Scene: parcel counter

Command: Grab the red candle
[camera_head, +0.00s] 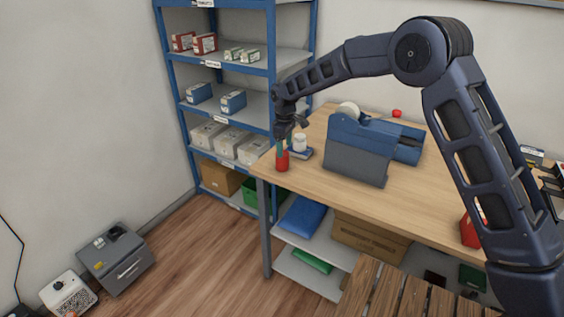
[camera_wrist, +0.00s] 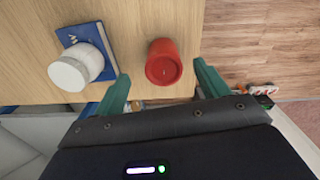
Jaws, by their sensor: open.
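The red candle (camera_head: 282,161) stands upright near the left corner of the wooden counter in the head view. In the wrist view the red candle (camera_wrist: 164,62) shows from above, between and just ahead of the two green fingertips. My gripper (camera_head: 284,146) is at the candle in the head view, its fingers partly overlapping it. In the wrist view my gripper (camera_wrist: 160,82) is open, with a finger on either side and a visible gap to the candle.
A white candle (camera_wrist: 76,67) stands on a blue book (camera_wrist: 92,35) close to the left finger; they also show in the head view. A blue tape dispenser (camera_head: 358,147) stands to the right on the counter (camera_head: 405,190). Blue shelving (camera_head: 270,70) stands behind.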

